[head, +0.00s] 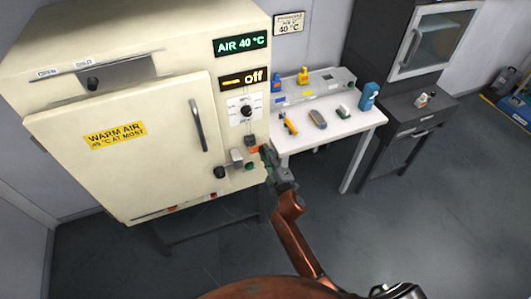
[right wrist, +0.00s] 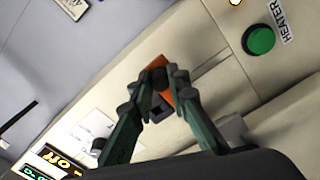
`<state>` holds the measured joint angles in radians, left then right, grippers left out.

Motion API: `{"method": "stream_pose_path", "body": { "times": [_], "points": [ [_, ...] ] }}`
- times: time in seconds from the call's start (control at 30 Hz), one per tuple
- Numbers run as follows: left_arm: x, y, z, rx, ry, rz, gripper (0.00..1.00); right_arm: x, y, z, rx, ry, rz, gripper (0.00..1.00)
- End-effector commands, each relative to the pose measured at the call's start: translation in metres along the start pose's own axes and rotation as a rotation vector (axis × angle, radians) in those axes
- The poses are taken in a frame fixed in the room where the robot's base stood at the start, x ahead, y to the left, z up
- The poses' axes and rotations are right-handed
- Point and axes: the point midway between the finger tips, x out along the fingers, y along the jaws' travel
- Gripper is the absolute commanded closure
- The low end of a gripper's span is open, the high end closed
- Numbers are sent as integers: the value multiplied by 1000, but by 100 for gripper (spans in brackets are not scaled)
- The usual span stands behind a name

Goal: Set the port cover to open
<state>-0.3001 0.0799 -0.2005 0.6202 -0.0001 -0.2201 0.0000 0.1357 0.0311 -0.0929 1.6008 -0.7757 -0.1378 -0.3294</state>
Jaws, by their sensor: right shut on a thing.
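The cream warm-air cabinet (head: 160,165) fills the left of the head view. On its front, low at the right edge, a small orange piece (head: 254,149) shows at my right gripper (head: 264,152). In the right wrist view my right gripper (right wrist: 163,75) is shut on this orange piece (right wrist: 159,66), close against the cabinet face. I cannot tell whether it is the port cover, or how it is set. Higher up, a dark knob (head: 92,83) sits below OPEN and SHUT labels, nearer SHUT. My left gripper is not in view.
A green HEATER button (right wrist: 261,40) is near my right gripper. A dial (head: 246,110) and a display reading "off" (head: 243,78) are above it. A white table (head: 345,135) with small items stands at the right. Open floor (head: 430,210) lies in front.

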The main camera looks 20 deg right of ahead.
Motion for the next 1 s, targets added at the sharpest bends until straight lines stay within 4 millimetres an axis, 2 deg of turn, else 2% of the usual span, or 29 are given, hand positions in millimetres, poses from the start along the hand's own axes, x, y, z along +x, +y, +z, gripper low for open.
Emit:
{"method": "stream_pose_path", "body": {
  "times": [0.63, 0.67, 0.9, 1.0],
  "points": [
    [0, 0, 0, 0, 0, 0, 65, 0, -3, 2, 54, -2, -2, 100],
    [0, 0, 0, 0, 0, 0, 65, 0, -4, 2, 54, -2, -2, 84],
    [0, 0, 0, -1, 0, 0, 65, 0, -3, 1, 53, -1, -1, 67],
    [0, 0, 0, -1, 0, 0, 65, 0, -3, 1, 53, -1, -1, 67]
  ]
}}
